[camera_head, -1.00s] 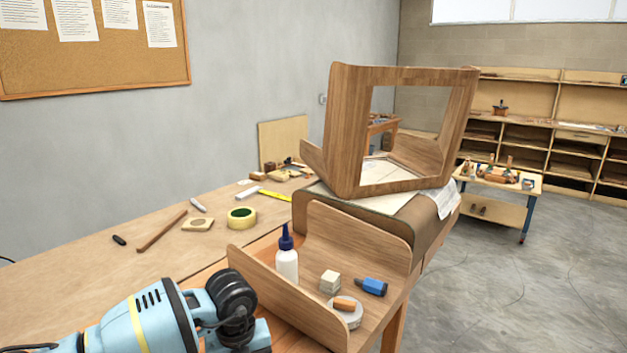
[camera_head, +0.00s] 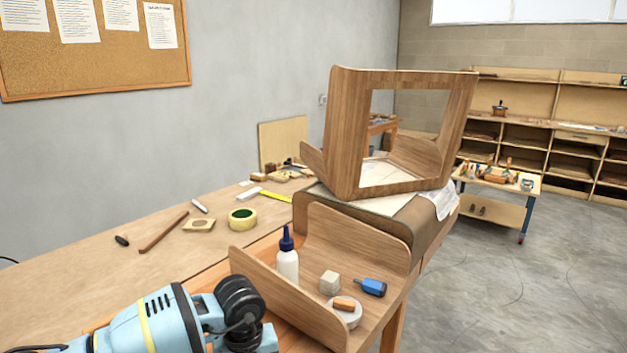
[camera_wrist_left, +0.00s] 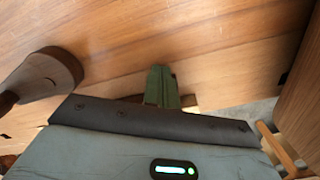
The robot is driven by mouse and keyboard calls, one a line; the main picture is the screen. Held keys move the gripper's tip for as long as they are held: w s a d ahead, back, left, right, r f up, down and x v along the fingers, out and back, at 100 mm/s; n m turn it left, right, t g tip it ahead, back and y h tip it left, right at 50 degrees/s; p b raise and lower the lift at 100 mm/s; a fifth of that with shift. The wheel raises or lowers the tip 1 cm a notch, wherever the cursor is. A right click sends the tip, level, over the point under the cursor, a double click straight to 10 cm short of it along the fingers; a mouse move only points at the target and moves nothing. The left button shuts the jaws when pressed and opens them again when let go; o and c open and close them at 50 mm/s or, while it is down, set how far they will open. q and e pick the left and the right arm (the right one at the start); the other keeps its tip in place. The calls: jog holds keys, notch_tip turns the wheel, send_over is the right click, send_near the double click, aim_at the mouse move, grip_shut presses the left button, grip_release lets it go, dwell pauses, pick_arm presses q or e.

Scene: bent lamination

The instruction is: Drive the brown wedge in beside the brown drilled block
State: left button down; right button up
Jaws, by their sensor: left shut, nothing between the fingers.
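My left gripper (camera_wrist_left: 161,88) shows in the left wrist view with its green fingers together and empty, over a wooden surface. In the head view my left arm comes in at the lower left and the fingers are hidden. A small orange-brown piece (camera_head: 344,304) lies on a white round thing; I cannot tell if it is the wedge. A pale square block with a round mark (camera_head: 199,225) lies on the bench; I cannot tell if it is the drilled block. My right gripper is not in view.
A bent wooden shell (camera_head: 328,236) holds a glue bottle (camera_head: 288,262), a pale cube (camera_head: 330,282) and a blue tool (camera_head: 371,287). A large bent frame (camera_head: 346,140) stands behind. A dark brown rounded thing (camera_wrist_left: 52,70) is left of my fingers.

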pick_arm(q)
jog(key=shift+s+d+f, duration=0.25)
jog(key=shift+s+d, duration=0.2)
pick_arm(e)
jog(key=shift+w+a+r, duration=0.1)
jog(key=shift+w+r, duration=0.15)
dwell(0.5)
pick_arm(q)
jog(key=shift+s+d+p, duration=0.1)
jog(key=shift+d+p, duration=0.05)
jog(key=shift+p, duration=0.3)
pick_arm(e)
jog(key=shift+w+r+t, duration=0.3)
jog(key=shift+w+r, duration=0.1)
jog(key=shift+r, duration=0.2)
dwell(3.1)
pick_arm(q)
jog(key=shift+w+a+r, duration=0.1)
jog(key=shift+w+a, duration=0.1)
dwell(0.4)
jog(key=shift+w+a+r, duration=0.1)
jog(key=shift+w+a, duration=0.1)
jog(key=shift+w, duration=0.05)
jog(key=shift+w+a+r, duration=0.1)
jog(key=shift+w+a, duration=0.15)
